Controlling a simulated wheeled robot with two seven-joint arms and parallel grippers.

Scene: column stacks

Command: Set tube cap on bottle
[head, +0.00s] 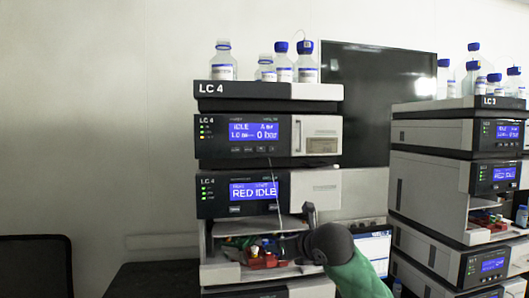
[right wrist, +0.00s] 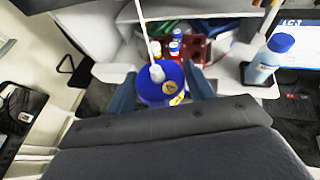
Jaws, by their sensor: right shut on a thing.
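My right gripper (head: 297,228) is in front of the open lower bay of the LC 4 stack. In the right wrist view its two fingers (right wrist: 160,88) are shut on a blue tube cap (right wrist: 150,94), with a thin white tube (right wrist: 143,25) rising from it. In the head view the thin tube (head: 275,185) shows, but the cap is not clear there. On top of the stack, a clear bottle (head: 222,68) at the left and a smaller one (head: 265,72) show no blue cap. Two bottles (head: 284,72) (head: 307,72) beside them have blue caps. My left gripper is out of view.
The LC 4 stack's top tray (head: 270,92) holds the bottles. The open bay (head: 225,272) contains red and green parts. A second stack (head: 430,185) with capped bottles stands at the right. A blue-capped bottle (right wrist: 262,72) shows right of my gripper in the wrist view.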

